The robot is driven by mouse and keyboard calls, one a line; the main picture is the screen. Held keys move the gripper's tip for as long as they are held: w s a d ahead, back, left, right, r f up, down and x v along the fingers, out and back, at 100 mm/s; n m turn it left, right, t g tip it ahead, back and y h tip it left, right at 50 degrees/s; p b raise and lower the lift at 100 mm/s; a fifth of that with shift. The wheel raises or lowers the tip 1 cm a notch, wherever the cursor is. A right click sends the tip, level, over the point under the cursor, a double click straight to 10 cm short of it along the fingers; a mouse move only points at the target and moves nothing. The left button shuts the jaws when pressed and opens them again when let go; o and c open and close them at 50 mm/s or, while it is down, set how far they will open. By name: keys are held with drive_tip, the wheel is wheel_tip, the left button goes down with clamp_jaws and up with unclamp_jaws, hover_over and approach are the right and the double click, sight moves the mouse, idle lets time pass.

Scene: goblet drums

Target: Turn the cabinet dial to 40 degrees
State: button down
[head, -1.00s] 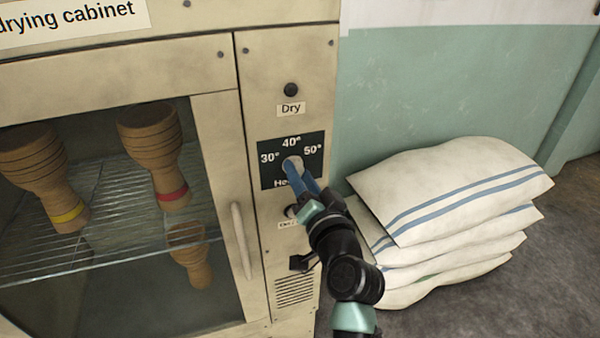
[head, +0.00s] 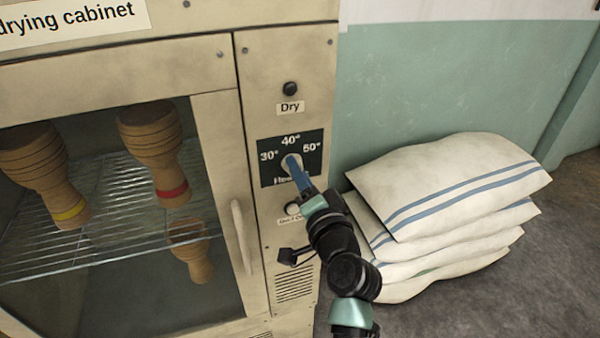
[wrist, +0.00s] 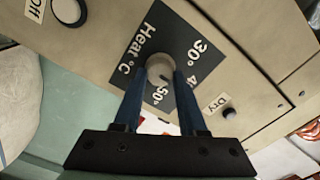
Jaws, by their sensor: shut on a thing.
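The pale round dial (head: 292,161) sits on a dark plate (head: 315,171) marked 30°, 40° and 50° on the drying cabinet (head: 284,62). My gripper (head: 294,164) reaches it from the lower right, its blue fingers covering part of it in the head view. In the wrist view, the fingers (wrist: 161,73) are on either side of the dial (wrist: 158,66) and shut on it. A small dark mark on the dial seems to face between 40° and 50°, nearer 50°, but it is too small to be sure.
A black "Dry" button (head: 290,88) is above the plate, and a pale on/off knob (head: 292,209) below it. The cabinet door handle (head: 241,236) stands out to the left. Stacked white sacks (head: 450,185) lie to the right. Goblet drums (head: 152,140) are behind the glass.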

drive_tip(key=shift+f, duration=0.1)
drive_tip(key=shift+c, duration=2.4)
unclamp_jaws()
drive_tip(key=b+v, duration=0.1)
drive_tip(key=v, duration=1.2)
